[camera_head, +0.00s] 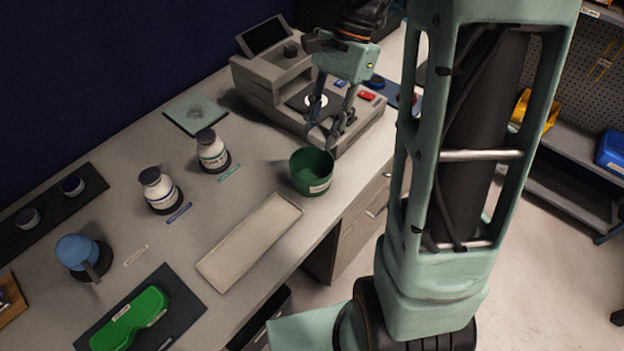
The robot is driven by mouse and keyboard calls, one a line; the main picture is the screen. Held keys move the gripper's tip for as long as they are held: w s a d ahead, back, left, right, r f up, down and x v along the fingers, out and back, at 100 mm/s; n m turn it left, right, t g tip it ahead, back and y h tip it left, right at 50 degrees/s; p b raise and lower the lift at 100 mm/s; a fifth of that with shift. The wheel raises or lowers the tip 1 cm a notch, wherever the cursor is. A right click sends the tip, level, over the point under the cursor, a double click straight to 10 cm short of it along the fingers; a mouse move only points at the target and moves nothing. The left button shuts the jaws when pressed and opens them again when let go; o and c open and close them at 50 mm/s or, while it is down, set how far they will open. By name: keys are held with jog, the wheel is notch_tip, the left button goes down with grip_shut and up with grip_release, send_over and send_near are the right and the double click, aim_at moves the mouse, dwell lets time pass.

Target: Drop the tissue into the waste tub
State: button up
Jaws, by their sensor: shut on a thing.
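The waste tub (298,179) is a green round bucket with a pale label, upright near the bench's front edge. My gripper (334,141) points down just above and behind the tub's far right rim. Its fingers are shut on the tissue, of which I can make out almost nothing between the dark fingertips. The tub's inside looks dark green and empty as far as it shows.
A grey instrument (275,90) stands close behind my gripper. A pale green pad (197,114) lies at the back.

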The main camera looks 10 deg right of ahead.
notch_tip(320, 180, down, 2)
jog(key=shift+b, duration=0.5)
jog(key=o, duration=1.2)
jog(key=v, duration=1.2)
